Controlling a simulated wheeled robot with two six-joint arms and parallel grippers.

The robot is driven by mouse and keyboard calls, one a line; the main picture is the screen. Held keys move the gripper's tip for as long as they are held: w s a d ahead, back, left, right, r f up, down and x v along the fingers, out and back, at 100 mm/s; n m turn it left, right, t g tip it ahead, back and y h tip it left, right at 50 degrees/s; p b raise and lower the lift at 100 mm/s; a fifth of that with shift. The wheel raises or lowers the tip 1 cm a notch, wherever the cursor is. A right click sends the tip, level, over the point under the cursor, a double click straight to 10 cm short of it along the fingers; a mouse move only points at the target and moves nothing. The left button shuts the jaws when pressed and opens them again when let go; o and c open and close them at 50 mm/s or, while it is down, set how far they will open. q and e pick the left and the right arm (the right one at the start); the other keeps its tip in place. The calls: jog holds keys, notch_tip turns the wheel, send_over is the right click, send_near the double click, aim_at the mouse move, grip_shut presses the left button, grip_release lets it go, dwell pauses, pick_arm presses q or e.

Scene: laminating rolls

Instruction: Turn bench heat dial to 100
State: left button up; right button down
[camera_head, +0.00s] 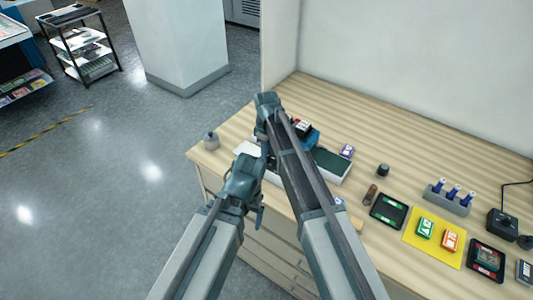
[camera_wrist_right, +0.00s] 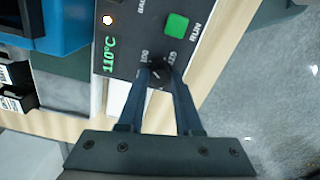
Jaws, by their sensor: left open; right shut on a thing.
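The heat dial (camera_wrist_right: 156,73) is a small dark knob on the black control panel (camera_wrist_right: 125,45) of the bench machine. A green readout (camera_wrist_right: 109,54) on the panel shows 110°C. A label that looks like 100 is printed left of the dial, with another number to its right. My right gripper (camera_wrist_right: 158,80) is shut on the dial, one finger on each side. In the head view my right arm covers the dial and much of the blue machine (camera_head: 312,138). My left gripper (camera_head: 258,195) is open, lower, near the bench's front edge; its fingertips are hard to make out.
A green RUN button (camera_wrist_right: 176,26) sits close to the dial. A lit lamp (camera_wrist_right: 108,20) is on the panel. On the bench (camera_head: 400,160) to the right are a yellow mat (camera_head: 440,258), a blue-topped holder (camera_head: 449,204) and black trays. A small grey weight-like object (camera_head: 211,142) stands at the left corner.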

jog(key=shift+n, duration=0.3)
dwell(0.4)
jog(key=c, duration=0.6)
grip_release()
jog(key=shift+r, duration=0.1)
notch_tip(320, 180, up, 14)
jog(key=p, duration=1.4)
jog(key=shift+f, duration=0.2)
